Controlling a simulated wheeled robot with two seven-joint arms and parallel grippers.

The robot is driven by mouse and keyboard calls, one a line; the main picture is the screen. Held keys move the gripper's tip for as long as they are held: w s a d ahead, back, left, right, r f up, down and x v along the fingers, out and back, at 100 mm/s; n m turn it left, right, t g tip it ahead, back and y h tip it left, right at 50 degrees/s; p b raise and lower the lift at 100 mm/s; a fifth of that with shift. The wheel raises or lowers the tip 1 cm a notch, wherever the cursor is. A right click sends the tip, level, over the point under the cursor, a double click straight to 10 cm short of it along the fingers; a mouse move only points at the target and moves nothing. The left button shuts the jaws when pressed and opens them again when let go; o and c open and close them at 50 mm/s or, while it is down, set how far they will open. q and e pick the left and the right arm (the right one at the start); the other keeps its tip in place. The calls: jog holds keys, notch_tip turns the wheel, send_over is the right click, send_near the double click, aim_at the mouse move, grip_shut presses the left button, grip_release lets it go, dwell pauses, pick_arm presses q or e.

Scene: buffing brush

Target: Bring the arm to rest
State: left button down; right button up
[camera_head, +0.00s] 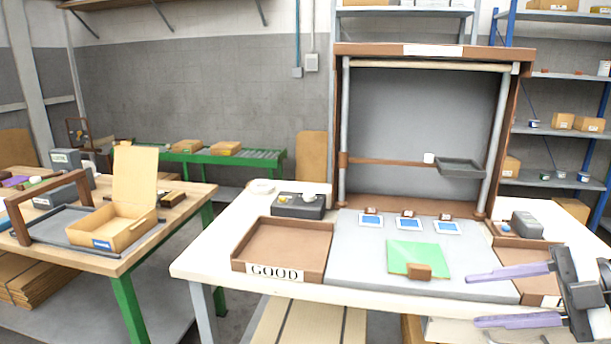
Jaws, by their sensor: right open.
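My right gripper (497,296) comes in at the lower right of the head view. Its two long purple fingers are spread apart, one above the other, with nothing between them. It hovers over the right front part of the white workbench (228,235), near a brown tray (536,283) that it partly hides. A green board (414,256) lies on the grey mat (352,270), left of the fingertips and apart from them. A small brown block (419,271) sits at its front edge. My left gripper is not in view.
A brown tray labelled GOOD (285,243) stands left of the mat. A dark box with buttons (298,206) is behind it. A wooden frame (337,130) rises at the back, with a small grey tray (461,168) on it. A grey block-like tool (526,225) lies at right.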

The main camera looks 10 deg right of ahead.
jog(key=s+f+m+t+h, duration=0.35)
jog(key=f+m, duration=0.45)
jog(key=f, duration=0.6)
jog(key=s+f+m+t+h, duration=0.2)
jog(key=f+m+t+h, duration=0.2)
jog(key=f+m, duration=0.7)
jog(key=s+a+f+m+g, duration=0.1)
jog(key=s+a+f+g, duration=0.1)
jog(key=s+a+f, duration=0.4)
jog(key=s+a+f+m+g+h, duration=0.1)
jog(key=s+a+f+m+g, duration=0.1)
jog(key=s+a+f, duration=0.4)
jog(key=a+f+g, duration=0.1)
jog(key=a+f, duration=0.1)
jog(key=a, duration=0.2)
jog(key=shift+s+a+f+m+g, duration=0.2)
jog(key=shift+s+a+m+g, duration=0.05)
jog(key=shift+m+g, duration=0.1)
